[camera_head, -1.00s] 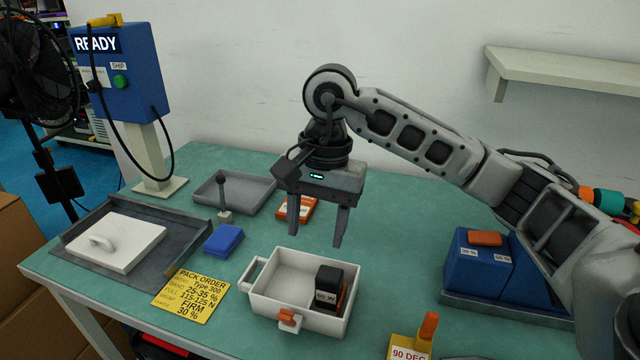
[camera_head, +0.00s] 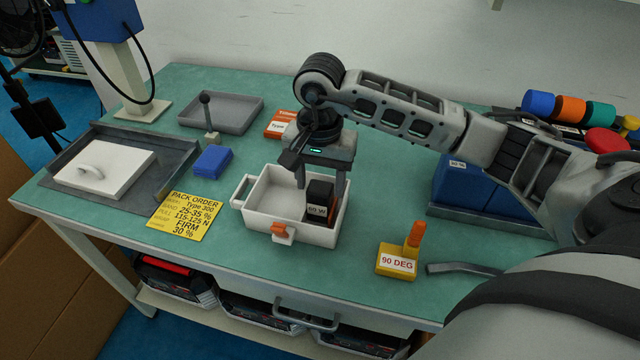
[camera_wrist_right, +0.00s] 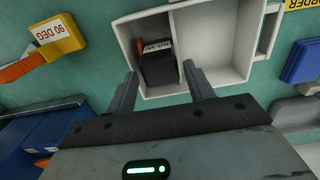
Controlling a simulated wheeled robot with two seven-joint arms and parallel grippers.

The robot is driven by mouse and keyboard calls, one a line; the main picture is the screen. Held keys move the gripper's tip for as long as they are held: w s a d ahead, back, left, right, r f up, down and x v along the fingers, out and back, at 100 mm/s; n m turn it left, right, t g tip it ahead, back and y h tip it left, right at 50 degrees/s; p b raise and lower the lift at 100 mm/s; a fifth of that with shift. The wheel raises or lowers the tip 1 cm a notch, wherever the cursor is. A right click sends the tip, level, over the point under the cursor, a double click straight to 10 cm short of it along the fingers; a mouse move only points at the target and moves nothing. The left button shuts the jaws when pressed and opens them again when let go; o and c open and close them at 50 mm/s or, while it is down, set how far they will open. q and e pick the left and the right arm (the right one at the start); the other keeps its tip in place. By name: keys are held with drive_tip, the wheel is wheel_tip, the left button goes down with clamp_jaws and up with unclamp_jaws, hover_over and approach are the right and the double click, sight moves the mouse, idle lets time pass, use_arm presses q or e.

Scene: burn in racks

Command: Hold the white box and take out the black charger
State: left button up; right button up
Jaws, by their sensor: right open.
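The white box (camera_head: 258,221) stands open on the green table, with a handle on its left and an orange latch (camera_head: 281,232) on its front wall. The black charger (camera_head: 319,193), with a "60 W" label, stands upright in the box's right compartment. My right gripper (camera_head: 321,179) is open over that compartment, one finger to each side of the charger. In the right wrist view the charger (camera_wrist_right: 157,68) shows between the two fingertips, inside the white box (camera_wrist_right: 212,38). I cannot tell whether the fingers touch it. My left gripper is not in view.
A yellow "90 DEG" block (camera_head: 396,262) stands right of the box, and blue bins (camera_head: 470,190) behind it. A yellow order card (camera_head: 185,216), a blue block (camera_head: 212,161), a grey tray (camera_head: 222,112) and a white lid (camera_head: 104,168) lie to the left.

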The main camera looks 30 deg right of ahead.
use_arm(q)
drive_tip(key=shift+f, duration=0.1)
use_arm(e)
drive_tip(key=shift+f, duration=1.1)
drive_tip(key=c, duration=0.8)
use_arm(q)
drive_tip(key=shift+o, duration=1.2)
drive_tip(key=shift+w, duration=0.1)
use_arm(e)
drive_tip(key=shift+c, duration=0.2)
